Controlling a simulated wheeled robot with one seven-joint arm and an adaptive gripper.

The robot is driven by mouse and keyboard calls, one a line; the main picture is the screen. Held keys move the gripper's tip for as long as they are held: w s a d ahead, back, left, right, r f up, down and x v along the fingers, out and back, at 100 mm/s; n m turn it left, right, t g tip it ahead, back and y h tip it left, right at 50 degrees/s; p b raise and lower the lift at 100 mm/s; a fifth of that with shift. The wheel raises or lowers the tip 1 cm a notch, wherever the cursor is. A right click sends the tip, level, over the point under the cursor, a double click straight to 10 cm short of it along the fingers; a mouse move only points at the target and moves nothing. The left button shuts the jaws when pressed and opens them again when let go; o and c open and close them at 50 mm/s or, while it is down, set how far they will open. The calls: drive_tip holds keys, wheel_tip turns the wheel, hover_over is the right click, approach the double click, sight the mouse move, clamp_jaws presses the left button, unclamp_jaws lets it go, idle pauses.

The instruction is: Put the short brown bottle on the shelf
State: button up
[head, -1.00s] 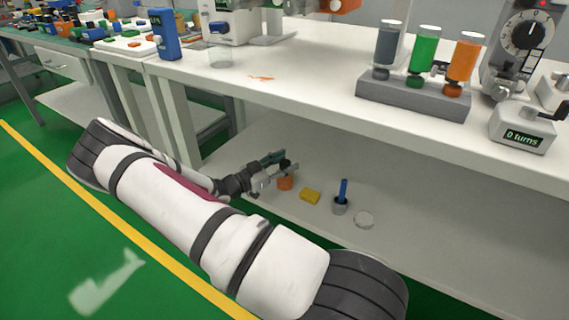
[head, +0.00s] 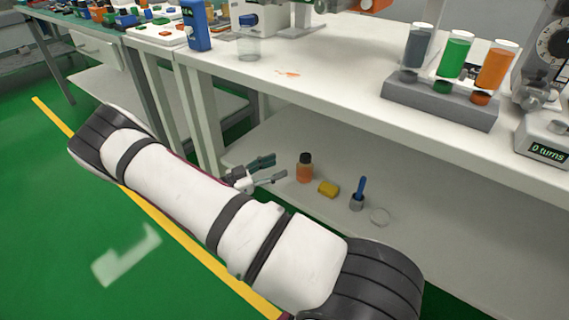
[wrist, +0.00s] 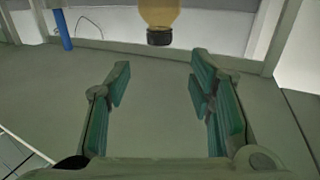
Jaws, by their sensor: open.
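The short brown bottle (head: 305,169) stands upright on the lower shelf (head: 262,143) under the white bench, with a dark cap and an orange-brown body. In the wrist view the bottle (wrist: 159,18) appears at the top centre, cap pointing down in the picture, beyond the fingertips. My gripper (head: 268,169) is open and empty, just left of the bottle and apart from it. Its two green-padded fingers also show in the wrist view (wrist: 160,85), spread wide with nothing between them.
The bench top (head: 330,85) overhangs the shelf. A bench leg (head: 203,125) stands at the left.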

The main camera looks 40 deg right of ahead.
drive_tip(key=w+a+r+n+t+y, duration=0.3)
drive_tip(key=w+a+r+t+y, duration=0.2)
drive_tip(key=w, duration=0.3)
drive_tip(key=w+a+r+n+t+y, duration=0.2)
drive_tip(key=w+a+r+t+y, duration=0.3)
drive_tip(key=w, duration=0.3)
drive_tip(key=s+a+r+n+t+y, duration=0.1)
drive_tip(key=s+a+r+n+y, duration=0.25)
drive_tip(key=a+r, duration=0.4)
drive_tip(key=s+a+r+n+t+y, duration=0.25)
drive_tip(key=a+r+y, duration=0.3)
drive_tip(key=a, duration=0.35)
drive_tip(key=s+a+r+n+g+y, duration=0.1)
drive_tip(key=s+a+r+n+g, duration=0.15)
drive_tip(key=s, duration=0.55)
drive_tip(key=s+a+r+n+g+y, duration=0.1)
drive_tip(key=s+a+r+n+y, duration=0.2)
drive_tip(key=s, duration=0.6)
drive_tip(key=s+d+n+g+h, duration=0.2)
drive_tip(key=s+d, duration=0.1)
drive_tip(key=s, duration=0.9)
drive_tip(key=s+d+n+g+h, duration=0.2)
drive_tip(key=s+d+g+h, duration=0.1)
drive_tip(key=s, duration=0.9)
drive_tip(key=shift+s+d+f+h, duration=0.25)
drive_tip(key=shift+s+f+h, duration=0.05)
drive_tip(key=shift+f, duration=0.05)
